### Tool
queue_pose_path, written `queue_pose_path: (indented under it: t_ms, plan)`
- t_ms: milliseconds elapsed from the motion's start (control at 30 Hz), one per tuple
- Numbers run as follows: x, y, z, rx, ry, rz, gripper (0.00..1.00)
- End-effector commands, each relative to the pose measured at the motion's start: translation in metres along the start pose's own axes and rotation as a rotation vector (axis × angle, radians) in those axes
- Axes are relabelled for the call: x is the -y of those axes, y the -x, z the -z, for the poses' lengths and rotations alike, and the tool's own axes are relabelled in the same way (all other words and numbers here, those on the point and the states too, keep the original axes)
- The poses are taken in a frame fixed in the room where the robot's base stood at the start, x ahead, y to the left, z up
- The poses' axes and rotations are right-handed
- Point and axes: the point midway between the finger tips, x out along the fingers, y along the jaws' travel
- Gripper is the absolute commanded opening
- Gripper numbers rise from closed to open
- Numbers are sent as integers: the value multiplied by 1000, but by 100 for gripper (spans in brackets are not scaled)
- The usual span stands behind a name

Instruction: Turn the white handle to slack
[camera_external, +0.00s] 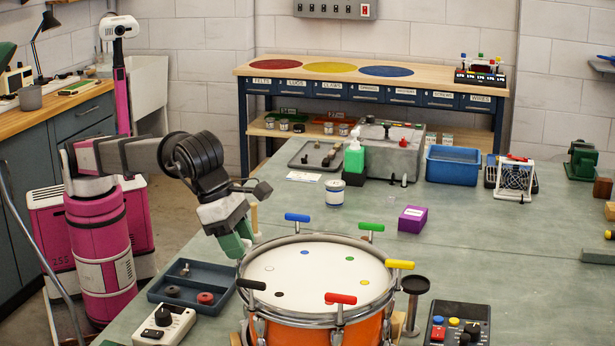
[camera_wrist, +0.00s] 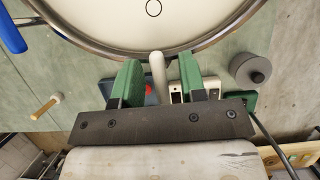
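The drum (camera_external: 317,277) has an orange shell, a pale head with coloured dots and a metal rim. Blue (camera_external: 297,217), green (camera_external: 371,227), yellow (camera_external: 400,264), red (camera_external: 341,298) and black (camera_external: 251,284) handles stand around its rim. My gripper (camera_external: 238,246) is at the rim's left side, with green fingers pointing down. In the wrist view the white handle (camera_wrist: 158,72) lies between the two open fingers (camera_wrist: 158,82), with a visible gap on each side. In the external view I cannot make it out; the fingers probably hide it. The blue handle also shows in the wrist view (camera_wrist: 12,28).
A dark tray (camera_external: 167,295) with small parts and a white device with a black knob (camera_external: 163,322) lie left of the drum. A dark round-topped stand (camera_external: 415,290) is close on its right. A purple box (camera_external: 412,219) and white jar (camera_external: 335,194) stand behind.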

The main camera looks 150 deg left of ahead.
Motion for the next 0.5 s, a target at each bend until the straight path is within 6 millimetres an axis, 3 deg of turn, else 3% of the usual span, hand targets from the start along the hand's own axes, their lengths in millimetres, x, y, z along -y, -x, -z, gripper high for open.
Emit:
queue_pose_path:
  t_ms: [33, 67, 167, 500]
  plan:
    - [0, 0, 0, 0, 0, 0, 38]
    - [0, 0, 0, 0, 0, 0, 32]
    - [0, 0, 0, 0, 0, 0, 0]
    - [0, 0, 0, 0, 18, -7, 0]
